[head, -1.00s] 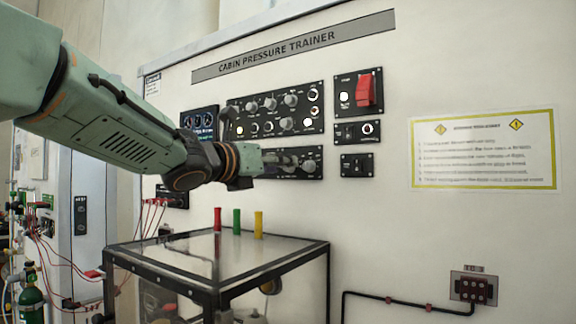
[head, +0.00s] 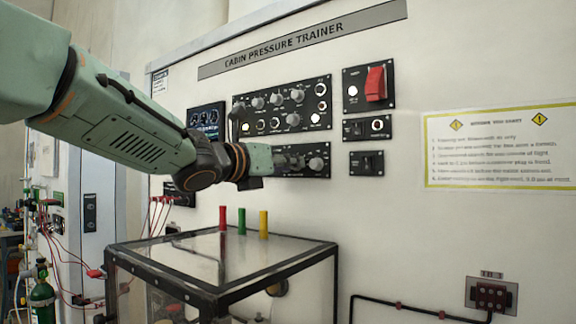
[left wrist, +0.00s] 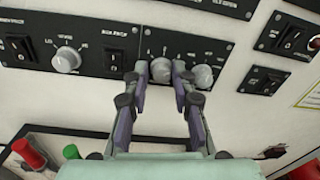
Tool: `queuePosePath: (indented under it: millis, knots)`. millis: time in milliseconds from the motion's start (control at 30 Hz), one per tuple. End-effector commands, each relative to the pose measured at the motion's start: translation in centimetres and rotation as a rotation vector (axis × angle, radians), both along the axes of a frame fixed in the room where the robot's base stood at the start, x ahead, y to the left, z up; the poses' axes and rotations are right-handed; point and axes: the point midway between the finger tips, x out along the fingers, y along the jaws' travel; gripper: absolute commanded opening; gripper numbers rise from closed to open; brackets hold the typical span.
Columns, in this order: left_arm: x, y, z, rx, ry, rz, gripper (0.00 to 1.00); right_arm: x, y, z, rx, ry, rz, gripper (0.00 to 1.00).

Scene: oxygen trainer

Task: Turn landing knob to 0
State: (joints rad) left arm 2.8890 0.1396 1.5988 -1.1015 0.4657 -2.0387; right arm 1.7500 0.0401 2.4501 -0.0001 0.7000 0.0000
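The lower black knob panel (head: 318,174) is on the white trainer wall, under the larger upper panel. In the left wrist view it carries a grey knob (left wrist: 161,70) at its middle left and another grey knob (left wrist: 203,76) to the right. The labels are too blurred to tell which is the landing knob. My left gripper (head: 290,162) reaches the panel from the left. In the left wrist view its two fingers (left wrist: 161,72) are apart, one on each side of the middle-left knob. I cannot tell whether they touch it. My right gripper is not in view.
The upper panel (head: 272,117) holds several knobs. A red guarded switch (head: 376,83) and small switch panels (head: 366,163) are to the right.

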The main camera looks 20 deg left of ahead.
Motion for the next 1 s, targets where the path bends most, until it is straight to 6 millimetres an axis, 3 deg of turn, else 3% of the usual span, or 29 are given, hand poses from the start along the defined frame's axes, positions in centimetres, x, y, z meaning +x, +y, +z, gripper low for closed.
queuePosePath:
  millis: [267, 667, 1000]
  knots:
    - [0.11, -0.1, 0.01, 0.0, 0.0, -0.001, 0.0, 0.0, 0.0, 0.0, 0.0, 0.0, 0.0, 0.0]
    - [0.2, -0.13, 0.08, -0.028, 0.009, -0.001, 0.0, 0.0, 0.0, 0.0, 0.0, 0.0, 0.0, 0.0]
    - [0.2, -0.07, 0.11, -0.23, 0.081, 0.0, 0.0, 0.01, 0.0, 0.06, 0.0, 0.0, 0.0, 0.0]
